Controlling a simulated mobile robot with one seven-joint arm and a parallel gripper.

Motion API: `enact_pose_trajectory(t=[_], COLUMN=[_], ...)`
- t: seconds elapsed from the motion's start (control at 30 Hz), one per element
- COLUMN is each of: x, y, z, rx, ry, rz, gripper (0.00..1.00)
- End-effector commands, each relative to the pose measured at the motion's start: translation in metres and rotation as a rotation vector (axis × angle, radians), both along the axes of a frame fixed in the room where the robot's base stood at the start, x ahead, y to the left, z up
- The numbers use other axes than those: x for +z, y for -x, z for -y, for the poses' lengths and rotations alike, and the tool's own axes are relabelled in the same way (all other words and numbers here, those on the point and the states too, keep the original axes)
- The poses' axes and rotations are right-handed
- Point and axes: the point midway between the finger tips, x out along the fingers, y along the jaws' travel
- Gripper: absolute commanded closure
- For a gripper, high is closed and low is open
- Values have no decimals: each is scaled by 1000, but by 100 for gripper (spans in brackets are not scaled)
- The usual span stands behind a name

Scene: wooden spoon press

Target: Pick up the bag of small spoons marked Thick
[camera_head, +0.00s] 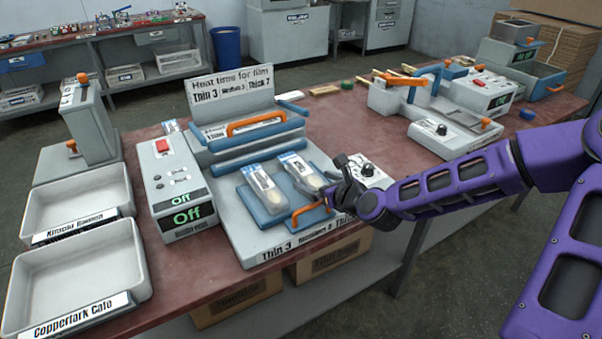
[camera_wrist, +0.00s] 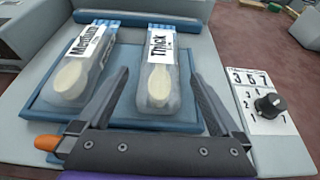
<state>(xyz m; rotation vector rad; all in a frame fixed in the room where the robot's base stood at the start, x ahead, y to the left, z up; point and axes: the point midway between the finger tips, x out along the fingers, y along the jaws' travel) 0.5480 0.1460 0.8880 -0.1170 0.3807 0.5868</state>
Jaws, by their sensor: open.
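The bag marked Thick (camera_wrist: 160,75) is a clear packet with a pale spoon and a blue-striped top. It lies flat on a blue tray (camera_wrist: 45,105) of the grey press. In the head view the Thick bag (camera_head: 298,172) is the right one of two, partly near my gripper (camera_head: 335,178). In the wrist view my gripper (camera_wrist: 157,95) is open, one finger on each side of the Thick bag's lower part. Whether the fingers touch it cannot be told. A second bag, marked Medium (camera_wrist: 82,65), lies to its left, close to the left finger.
A dial box (camera_wrist: 265,103) stands right of the tray. An orange handle (camera_head: 308,213) is at the tray's front. The sealing bar (camera_head: 258,138) rises behind. Two white bins (camera_head: 80,270) and a control box (camera_head: 178,185) stand left.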

Motion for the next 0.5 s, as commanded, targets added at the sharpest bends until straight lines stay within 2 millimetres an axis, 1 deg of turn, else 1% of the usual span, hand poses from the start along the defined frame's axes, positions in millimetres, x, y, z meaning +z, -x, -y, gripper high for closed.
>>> enact_pose_trajectory(t=[0.27, 0.3, 0.37, 0.5], x=[0, -1, 0, 0], y=[1, 1, 1, 1], z=[1, 1, 1, 0], rx=[-1, -1, -1, 0], ry=[0, 0, 0, 0], rz=[0, 0, 0, -1], gripper=[0, 2, 13, 38])
